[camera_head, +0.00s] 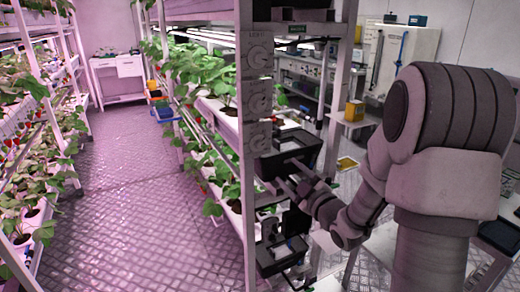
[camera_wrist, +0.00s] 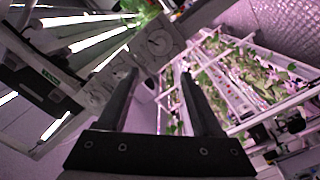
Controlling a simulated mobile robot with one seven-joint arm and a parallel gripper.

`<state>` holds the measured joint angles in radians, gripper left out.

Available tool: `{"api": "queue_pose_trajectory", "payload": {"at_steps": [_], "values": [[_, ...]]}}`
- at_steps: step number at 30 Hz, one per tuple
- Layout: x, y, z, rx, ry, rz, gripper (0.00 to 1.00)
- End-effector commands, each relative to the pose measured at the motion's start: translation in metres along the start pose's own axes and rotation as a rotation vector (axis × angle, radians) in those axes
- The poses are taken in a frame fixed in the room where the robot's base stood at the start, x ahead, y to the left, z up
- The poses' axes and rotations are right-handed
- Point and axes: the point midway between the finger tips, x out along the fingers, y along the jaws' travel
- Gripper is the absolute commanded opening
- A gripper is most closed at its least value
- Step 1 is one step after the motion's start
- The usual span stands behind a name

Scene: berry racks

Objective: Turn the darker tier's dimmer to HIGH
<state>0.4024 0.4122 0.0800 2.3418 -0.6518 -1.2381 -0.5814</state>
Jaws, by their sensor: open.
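A grey dimmer panel (camera_head: 257,78) is fixed to the near end post of the right-hand berry rack, with three round dials one above another. The top dial (camera_head: 259,57), middle dial (camera_head: 260,103) and bottom dial (camera_head: 259,143) show; their settings are too small to read. The panel also appears tilted in the wrist view (camera_wrist: 141,62). My gripper (camera_head: 284,172) is open and empty, apart from the panel, to the lower right of the bottom dial. In the wrist view its two fingers (camera_wrist: 158,78) stand wide apart. Which tier is darker is unclear.
Black trays (camera_head: 290,158) stick out at the rack's near end beside my gripper. Planted shelves (camera_head: 205,75) run behind the panel, and another planted rack (camera_head: 40,150) lines the left. A bench with a yellow box (camera_head: 354,110) stands behind my arm.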

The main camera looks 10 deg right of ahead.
Motion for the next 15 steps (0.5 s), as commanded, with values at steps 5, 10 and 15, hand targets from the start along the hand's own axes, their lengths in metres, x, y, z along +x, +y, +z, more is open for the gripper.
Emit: {"api": "queue_pose_trajectory", "payload": {"at_steps": [5, 10, 15], "values": [[0.035, 0.0, -0.002, 0.001, 0.003, -0.001, 0.67], [0.072, 0.0, -0.002, 0.001, 0.002, -0.001, 0.67], [0.106, 0.0, -0.002, 0.001, 0.002, 0.0, 0.67]]}}
